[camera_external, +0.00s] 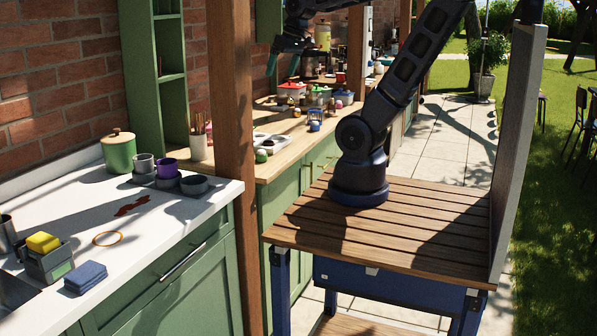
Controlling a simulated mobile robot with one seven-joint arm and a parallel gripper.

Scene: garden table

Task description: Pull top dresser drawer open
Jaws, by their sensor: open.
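A green cabinet under the white counter has a closed top drawer (180,268) with a long metal bar handle (184,263). A second green cabinet (285,205) stands under the wooden counter beyond the post; my arm and base partly hide its front. I cannot tell which one is the dresser. My gripper (283,66) is at the top of the view, in front of the brick wall side and above the wooden counter. Its two teal fingers point down, apart, with nothing between them. It is well away from the long-handled drawer.
A wooden post (232,130) stands between the two counters. The wooden counter (283,127) is crowded with pots and jars. Paving lies clear behind my base.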

